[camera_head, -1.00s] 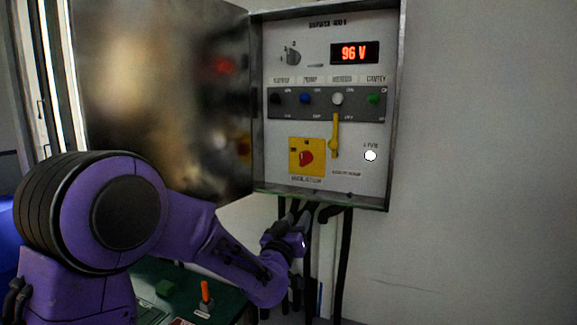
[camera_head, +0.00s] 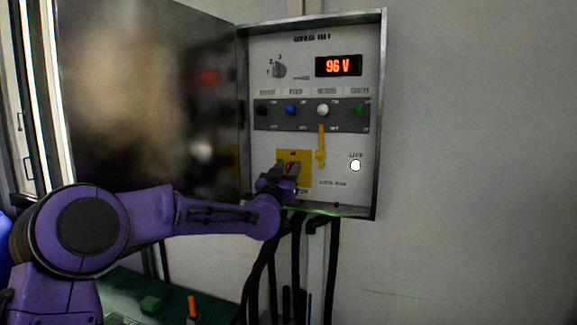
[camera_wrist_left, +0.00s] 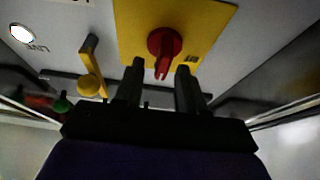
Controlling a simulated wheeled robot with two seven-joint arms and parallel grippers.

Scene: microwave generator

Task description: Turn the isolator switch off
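The isolator switch is a red rotary knob on a yellow plate (camera_head: 307,170) low in the open wall cabinet. In the left wrist view the red knob (camera_wrist_left: 164,48) points its handle toward my gripper, and the yellow plate (camera_wrist_left: 205,22) surrounds it. My left gripper (camera_head: 288,172) is in front of the knob and partly hides it in the head view. In the wrist view the left gripper's two dark fingers (camera_wrist_left: 160,82) are apart, with the knob's handle ahead of and between their tips. I cannot tell whether they touch it. My right gripper is not in view.
A red display (camera_head: 338,66) reads 96 V. A row of coloured knobs sits on a grey strip (camera_head: 340,122), with a yellow lever (camera_head: 321,147) hanging below. A white lamp (camera_head: 355,165) is lit beside LIVE. The open cabinet door (camera_head: 150,100) stands left; black cables (camera_head: 333,260) hang below.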

